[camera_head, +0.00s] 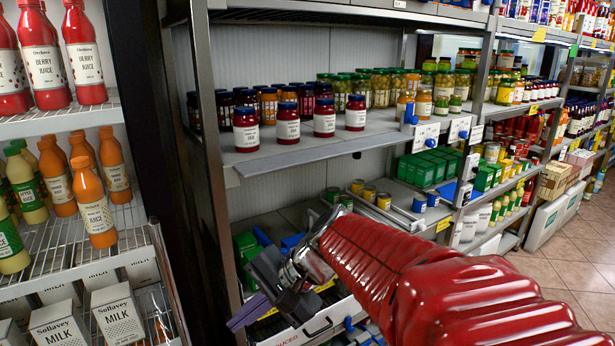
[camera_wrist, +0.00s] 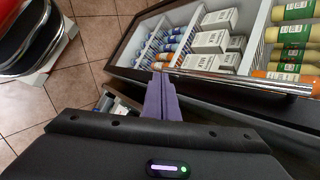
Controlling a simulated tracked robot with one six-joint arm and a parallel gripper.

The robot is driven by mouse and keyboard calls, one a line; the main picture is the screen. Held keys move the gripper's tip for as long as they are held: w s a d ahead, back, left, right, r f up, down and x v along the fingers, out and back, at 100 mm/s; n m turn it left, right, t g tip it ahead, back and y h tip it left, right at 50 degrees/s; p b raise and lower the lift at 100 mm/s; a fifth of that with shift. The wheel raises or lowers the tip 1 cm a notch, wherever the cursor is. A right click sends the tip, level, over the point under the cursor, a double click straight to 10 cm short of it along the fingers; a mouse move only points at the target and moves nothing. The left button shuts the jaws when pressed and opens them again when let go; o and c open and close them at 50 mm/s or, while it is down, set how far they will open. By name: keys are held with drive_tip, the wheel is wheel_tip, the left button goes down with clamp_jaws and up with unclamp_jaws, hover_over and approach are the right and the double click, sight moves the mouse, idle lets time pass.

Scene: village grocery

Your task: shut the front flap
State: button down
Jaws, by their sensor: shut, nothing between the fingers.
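A white front panel (camera_head: 300,335) with the letters "DUCED" and a dark handle shows low in the head view, below the shelves. It looks like the front flap, but my arm and the frame edge cut it off. I cannot tell how far open it stands. My gripper (camera_head: 247,312) is left of this panel, its purple fingers pointing down and left. In the wrist view the fingers of my gripper (camera_wrist: 158,80) are together with nothing between them. A small open container (camera_wrist: 118,103) shows beside them, partly hidden by my gripper. I see no clear contact with the panel.
A juice and milk rack (camera_head: 75,118) stands at left; milk cartons (camera_wrist: 212,42) also show in the wrist view. A metal shelf (camera_head: 290,150) with jars stands behind my arm. Tiled floor (camera_head: 560,265) is clear at right.

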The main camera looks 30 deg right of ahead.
drive_tip(key=w+d+r+m+t+y, duration=0.15)
drive_tip(key=w+d+m+t, duration=0.25)
drive_tip(key=w+d+m, duration=0.4)
drive_tip(key=w+d+r+m+t+y, duration=0.1)
drive_tip(key=w+d+r+m+t, duration=0.25)
drive_tip(key=w+d, duration=0.4)
drive_tip(key=s+d+m+t+h, duration=0.1)
drive_tip(key=d+m+t+h, duration=0.3)
drive_tip(key=d, duration=1.1)
drive_tip(key=s+d+m+t+h, duration=0.2)
drive_tip(key=d+m+t+h, duration=0.2)
drive_tip(key=d+m, duration=0.4)
drive_tip(key=d, duration=0.7)
drive_tip(key=shift+d+m, duration=0.2)
drive_tip(key=shift+m, duration=0.15)
drive_tip(key=shift+t, duration=0.25)
